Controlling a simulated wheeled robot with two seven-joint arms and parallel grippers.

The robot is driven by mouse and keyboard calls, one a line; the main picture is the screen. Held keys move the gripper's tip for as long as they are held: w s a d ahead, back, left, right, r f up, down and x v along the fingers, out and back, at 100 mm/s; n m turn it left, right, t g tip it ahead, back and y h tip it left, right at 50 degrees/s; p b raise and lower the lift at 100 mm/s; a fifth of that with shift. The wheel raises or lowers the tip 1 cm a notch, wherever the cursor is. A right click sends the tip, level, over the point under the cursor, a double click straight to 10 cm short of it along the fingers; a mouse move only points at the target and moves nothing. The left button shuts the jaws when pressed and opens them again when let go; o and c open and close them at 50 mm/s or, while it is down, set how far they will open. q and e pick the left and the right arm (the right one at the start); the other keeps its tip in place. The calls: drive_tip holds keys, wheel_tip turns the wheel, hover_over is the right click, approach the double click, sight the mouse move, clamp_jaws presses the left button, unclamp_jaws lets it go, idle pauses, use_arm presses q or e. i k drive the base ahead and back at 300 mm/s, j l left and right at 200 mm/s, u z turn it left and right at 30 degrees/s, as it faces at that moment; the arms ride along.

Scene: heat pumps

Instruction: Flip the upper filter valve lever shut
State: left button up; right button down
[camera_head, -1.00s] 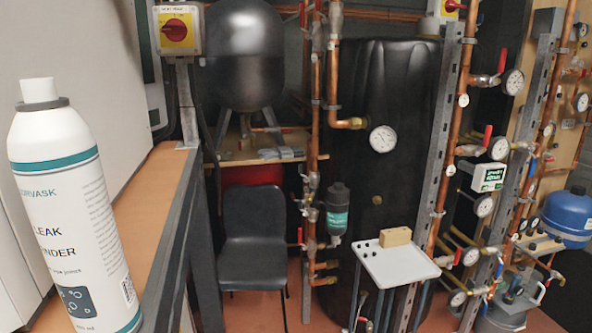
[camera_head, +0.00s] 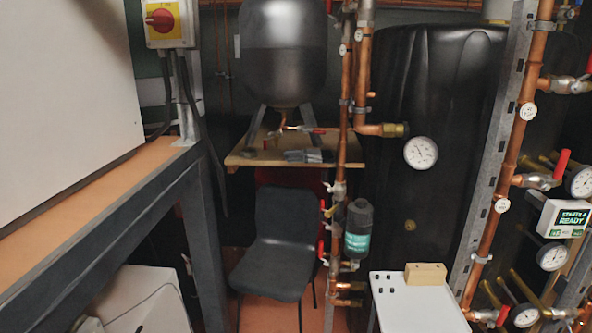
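The filter (camera_head: 358,230) is a dark cylinder with a teal label, mounted beside the vertical copper pipe right of the chair. A valve with a small red lever (camera_head: 322,205) sits on the pipe at the filter's upper left. A second red lever (camera_head: 321,250) is lower on the same pipe, left of the filter's bottom. Both levers look roughly upright, but they are too small to tell their exact angle. Neither of my grippers is in view.
A dark chair (camera_head: 273,247) stands just left of the filter. A white tray (camera_head: 415,308) bearing a tan block (camera_head: 425,273) is in front at the right. A wooden-topped bench (camera_head: 95,205) runs along the left. Floor shows between bench and tray.

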sight(324, 174)
drive_tip(key=i+l+u, duration=0.8)
drive_tip(key=i, duration=0.15)
drive_tip(key=i+l+u, duration=0.1)
drive_tip(key=i, duration=0.3)
